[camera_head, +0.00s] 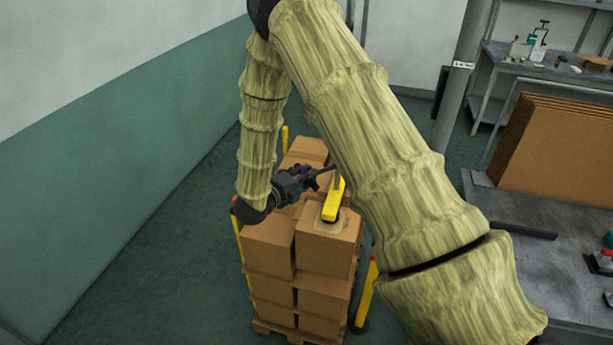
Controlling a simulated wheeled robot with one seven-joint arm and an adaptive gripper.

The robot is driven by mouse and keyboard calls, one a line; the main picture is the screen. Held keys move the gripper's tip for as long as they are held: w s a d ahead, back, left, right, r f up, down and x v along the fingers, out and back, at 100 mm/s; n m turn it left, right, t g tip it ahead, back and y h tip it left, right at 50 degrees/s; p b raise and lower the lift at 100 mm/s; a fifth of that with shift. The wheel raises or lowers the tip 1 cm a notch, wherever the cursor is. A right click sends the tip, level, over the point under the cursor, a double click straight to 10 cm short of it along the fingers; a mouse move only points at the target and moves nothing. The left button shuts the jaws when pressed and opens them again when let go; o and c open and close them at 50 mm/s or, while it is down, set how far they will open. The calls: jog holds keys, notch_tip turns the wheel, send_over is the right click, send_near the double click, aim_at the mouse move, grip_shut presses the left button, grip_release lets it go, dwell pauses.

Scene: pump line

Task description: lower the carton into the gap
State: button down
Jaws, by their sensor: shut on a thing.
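A brown carton (325,256) with a pale patch on its top is at the front right of the stack, beside another carton (267,247). A yellow lifting tool (333,202) stands on its top, with a dark foot on the pale patch. My gripper (328,171) reaches in from the left, its dark fingers shut at the tool's upper end; the exact grip is small and partly hidden. The carton looks upright. I cannot tell whether it rests on the cartons below or hangs slightly above them. The gap itself cannot be made out.
Several cartons stand in layers on a wooden pallet (262,326), with yellow posts (366,294) around it. My arm hides part of the right side. A grey bench (547,257) with flat cardboard sheets (558,150) is at right. The floor at left is clear, up to a green-and-white wall.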

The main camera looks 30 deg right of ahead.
notch_tip(320, 180, down, 7)
jog(key=b, duration=0.5)
jog(key=shift+r, duration=0.3)
jog(key=c, duration=1.3)
grip_release()
jog(key=shift+a, duration=0.1)
jog(key=shift+a, duration=0.1)
jog(key=v, duration=1.1)
jog(key=shift+a+r, duration=0.15)
jog(key=shift+a, duration=0.2)
